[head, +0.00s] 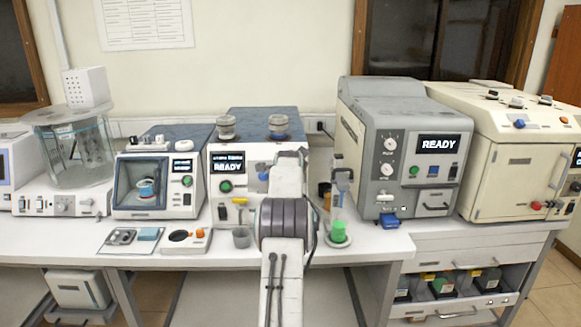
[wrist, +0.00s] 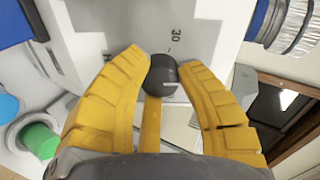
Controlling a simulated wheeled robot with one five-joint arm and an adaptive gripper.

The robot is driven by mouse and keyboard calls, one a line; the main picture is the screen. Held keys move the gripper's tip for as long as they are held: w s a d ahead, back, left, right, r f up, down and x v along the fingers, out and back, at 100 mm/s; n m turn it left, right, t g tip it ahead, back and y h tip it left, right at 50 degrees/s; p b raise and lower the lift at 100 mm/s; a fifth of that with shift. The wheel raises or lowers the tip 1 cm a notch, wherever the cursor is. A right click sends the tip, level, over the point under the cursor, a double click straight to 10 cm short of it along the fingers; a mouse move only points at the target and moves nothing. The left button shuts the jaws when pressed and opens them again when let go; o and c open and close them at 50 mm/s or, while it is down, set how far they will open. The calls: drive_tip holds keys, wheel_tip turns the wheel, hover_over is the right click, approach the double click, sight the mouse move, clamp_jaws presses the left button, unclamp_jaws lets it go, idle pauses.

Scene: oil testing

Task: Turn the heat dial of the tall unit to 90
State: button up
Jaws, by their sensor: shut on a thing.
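The tall unit (head: 222,205) is the white machine in the middle of the bench, with a READY screen and metal jars on top. My arm covers the right part of its front in the head view, hiding the heat dial there. In the wrist view the dark round dial (wrist: 160,74) sits against the unit's pale panel (wrist: 207,22), with a light line on its face. A sideways "30" is printed beside it. The yellow fingers of my gripper (wrist: 164,66) are shut on the dial, one on each side. The other scale numbers, including 90, are not readable.
A blue-marked jar (head: 279,127) stands on the unit. A green vial (head: 338,232) stands on the bench to its right, close to my arm. A grey READY machine (head: 405,150) is further right. A small grey cup (head: 241,238) stands in front.

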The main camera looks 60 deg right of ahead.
drive_tip(key=shift+s+d+r+m+p, duration=0.1)
drive_tip(key=shift+r+m+p, duration=0.1)
drive_tip(key=shift+m, duration=0.8)
drive_tip(key=shift+r+m+p, duration=0.1)
drive_tip(key=shift+r+m, duration=0.05)
drive_tip(key=shift+m, duration=0.85)
clamp_jaws()
drive_tip(key=o, duration=0.8)
unclamp_jaws()
drive_tip(key=shift+f, duration=0.1)
drive_tip(key=shift+c, duration=0.2)
drive_tip(key=o, duration=0.4)
drive_tip(key=shift+f, duration=0.2)
drive_tip(key=shift+o, duration=0.2)
drive_tip(key=v, duration=1.2)
drive_tip(key=shift+r, duration=0.1)
